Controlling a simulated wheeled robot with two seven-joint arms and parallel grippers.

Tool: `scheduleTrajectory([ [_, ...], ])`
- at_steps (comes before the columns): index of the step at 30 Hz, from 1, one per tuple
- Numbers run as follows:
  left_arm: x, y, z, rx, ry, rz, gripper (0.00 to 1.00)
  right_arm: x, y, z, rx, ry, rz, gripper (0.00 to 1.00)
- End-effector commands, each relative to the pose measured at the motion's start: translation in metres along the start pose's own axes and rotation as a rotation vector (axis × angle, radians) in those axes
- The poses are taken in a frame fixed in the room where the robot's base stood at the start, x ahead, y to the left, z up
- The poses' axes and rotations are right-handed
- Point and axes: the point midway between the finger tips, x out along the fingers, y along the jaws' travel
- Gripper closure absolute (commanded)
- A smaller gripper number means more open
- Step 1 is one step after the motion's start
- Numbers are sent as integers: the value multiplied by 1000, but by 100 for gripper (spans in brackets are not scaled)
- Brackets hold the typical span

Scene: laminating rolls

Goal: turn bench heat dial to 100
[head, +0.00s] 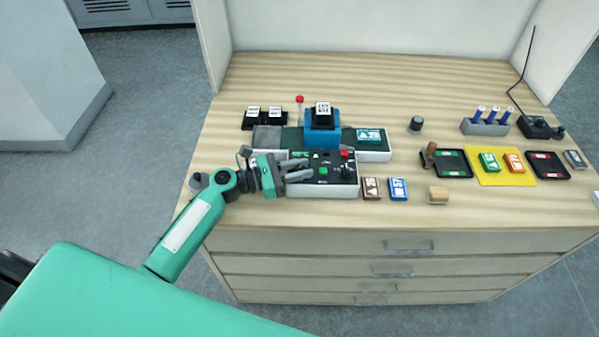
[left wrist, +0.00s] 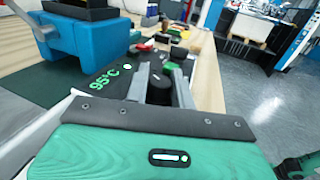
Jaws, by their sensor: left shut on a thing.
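The black control panel (head: 322,185) sits at the front of the bench on a white base. Its display (left wrist: 103,78) reads 95°C in green in the left wrist view. My left gripper (head: 303,173) reaches in from the left over the panel. In the left wrist view my left gripper (left wrist: 161,85) is shut on a dark round dial (left wrist: 160,93) that shows between its fingers. The dial's pointer mark cannot be made out. My right gripper is not in view.
A blue press (head: 322,133) stands behind the panel, and a red-topped lever (head: 299,99) rises beside it. A brown card block (head: 371,188) and a blue one (head: 398,189) lie right of the panel. A yellow mat (head: 498,179) lies farther right.

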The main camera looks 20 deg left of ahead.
Motion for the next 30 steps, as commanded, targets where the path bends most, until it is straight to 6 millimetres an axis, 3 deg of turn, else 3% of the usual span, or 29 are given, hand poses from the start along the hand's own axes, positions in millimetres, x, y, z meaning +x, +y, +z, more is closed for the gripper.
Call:
scheduleTrajectory([
  [18,0,0,0,-1,0,-45,98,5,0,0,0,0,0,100],
  [19,0,0,0,-1,0,-45,74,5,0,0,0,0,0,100],
  [22,0,0,0,-1,0,-45,56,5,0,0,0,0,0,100],
  [30,0,0,0,0,0,-45,56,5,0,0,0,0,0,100],
])
